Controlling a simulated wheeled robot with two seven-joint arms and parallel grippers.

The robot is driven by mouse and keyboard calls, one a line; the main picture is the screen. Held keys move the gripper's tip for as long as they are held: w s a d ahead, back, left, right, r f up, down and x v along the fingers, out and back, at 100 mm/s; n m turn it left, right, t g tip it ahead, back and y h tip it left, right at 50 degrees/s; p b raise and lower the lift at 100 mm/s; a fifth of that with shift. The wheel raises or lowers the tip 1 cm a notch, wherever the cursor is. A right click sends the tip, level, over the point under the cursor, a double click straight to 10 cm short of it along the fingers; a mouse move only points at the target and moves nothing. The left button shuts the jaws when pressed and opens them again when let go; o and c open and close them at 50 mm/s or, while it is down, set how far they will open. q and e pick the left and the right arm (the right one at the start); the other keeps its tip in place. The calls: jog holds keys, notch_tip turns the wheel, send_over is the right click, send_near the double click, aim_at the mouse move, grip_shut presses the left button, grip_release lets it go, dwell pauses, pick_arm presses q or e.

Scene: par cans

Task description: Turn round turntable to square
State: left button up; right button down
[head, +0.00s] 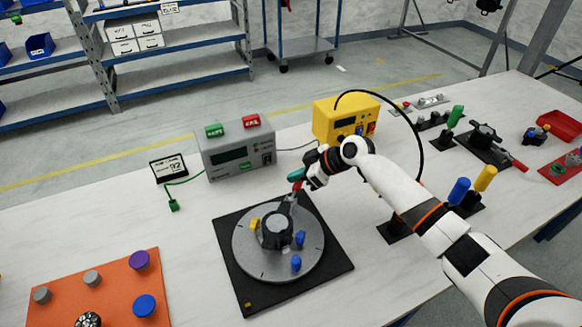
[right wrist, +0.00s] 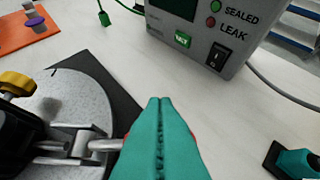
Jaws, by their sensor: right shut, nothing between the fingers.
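The round turntable (head: 255,262) is a grey disc with a black hub (head: 277,231) on a black square base (head: 335,268). It carries a yellow knob (head: 254,224) and two blue pegs (head: 297,263). A small yellow mark (head: 248,305) lies near the base's front left corner. A metal arm (right wrist: 85,146) reaches from the hub towards my right gripper. My right gripper (head: 296,176) has teal fingers (right wrist: 160,102), shut and empty, over the far edge of the turntable. Red shows beside the fingers, and they hide the arm's end; contact cannot be told. My left gripper is not in view.
A grey tester box (head: 236,160) stands behind the turntable, with a yellow box (head: 335,118) to its right. An orange board with knobs (head: 112,283) lies at the left. Blue and yellow handles (head: 459,191) stand right of my right arm. The table between the board and turntable is clear.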

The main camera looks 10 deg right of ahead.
jog(key=shift+f, duration=0.1)
dwell(0.4)
jog(key=shift+s+d+p, duration=0.15)
jog(key=shift+d+p, duration=0.05)
jog(key=shift+p, duration=0.2)
jog(key=shift+s+d+m+t, duration=0.1)
jog(key=shift+d+m+t, duration=0.05)
jog(key=shift+m+t, duration=0.15)
jog(key=shift+s+d+p, duration=0.1)
jog(key=shift+d+p, duration=0.05)
jog(key=shift+p, duration=0.3)
